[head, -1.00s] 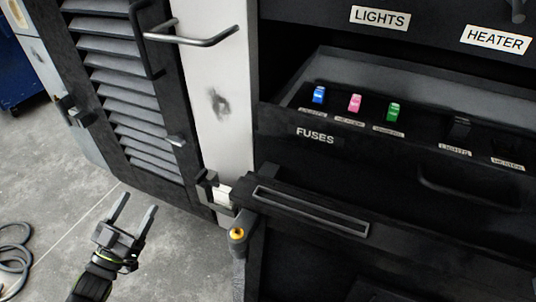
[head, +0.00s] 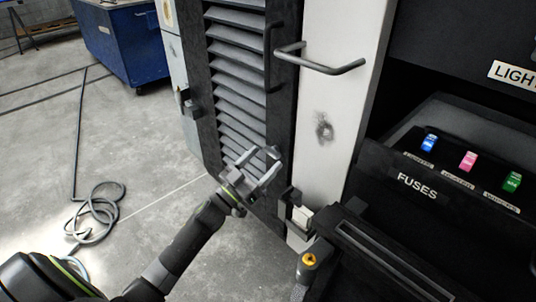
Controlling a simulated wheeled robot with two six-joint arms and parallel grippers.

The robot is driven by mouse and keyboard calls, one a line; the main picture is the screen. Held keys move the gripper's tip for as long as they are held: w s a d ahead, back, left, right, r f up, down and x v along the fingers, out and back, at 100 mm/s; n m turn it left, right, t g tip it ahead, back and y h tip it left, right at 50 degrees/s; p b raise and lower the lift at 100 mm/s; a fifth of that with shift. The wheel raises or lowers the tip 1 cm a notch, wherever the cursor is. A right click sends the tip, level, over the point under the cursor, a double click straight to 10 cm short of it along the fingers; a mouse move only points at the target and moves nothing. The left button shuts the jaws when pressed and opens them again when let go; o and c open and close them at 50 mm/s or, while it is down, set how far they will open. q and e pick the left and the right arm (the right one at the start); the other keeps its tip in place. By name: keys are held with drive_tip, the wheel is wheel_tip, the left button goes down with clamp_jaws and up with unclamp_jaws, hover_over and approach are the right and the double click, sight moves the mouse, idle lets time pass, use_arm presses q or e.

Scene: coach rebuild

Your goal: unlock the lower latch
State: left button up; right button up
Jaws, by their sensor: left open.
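A small light grey latch tab (head: 273,151) sits on the black right frame of the louvred door (head: 236,60), low down. I take it to be the lower latch; whether it is locked cannot be told. My left gripper (head: 264,161) is open and empty, its two fingers pointing up and right in front of the door. Its fingertips appear close to the tab; contact cannot be told. My right gripper is out of view.
A bent grey handle (head: 325,66) sticks out from the white post (head: 337,110). A metal bracket (head: 299,214) and a yellow-tipped knob (head: 309,259) stand right of my gripper. A fuse panel (head: 417,187) is at right. A hose (head: 95,212) lies on the floor.

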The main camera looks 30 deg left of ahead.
sight(273, 151)
use_arm(q)
drive_tip(key=shift+x, duration=1.3)
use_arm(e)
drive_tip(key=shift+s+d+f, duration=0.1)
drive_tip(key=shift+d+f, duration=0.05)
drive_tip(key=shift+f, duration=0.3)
use_arm(q)
drive_tip(key=shift+c, duration=0.4)
drive_tip(key=c, duration=0.9)
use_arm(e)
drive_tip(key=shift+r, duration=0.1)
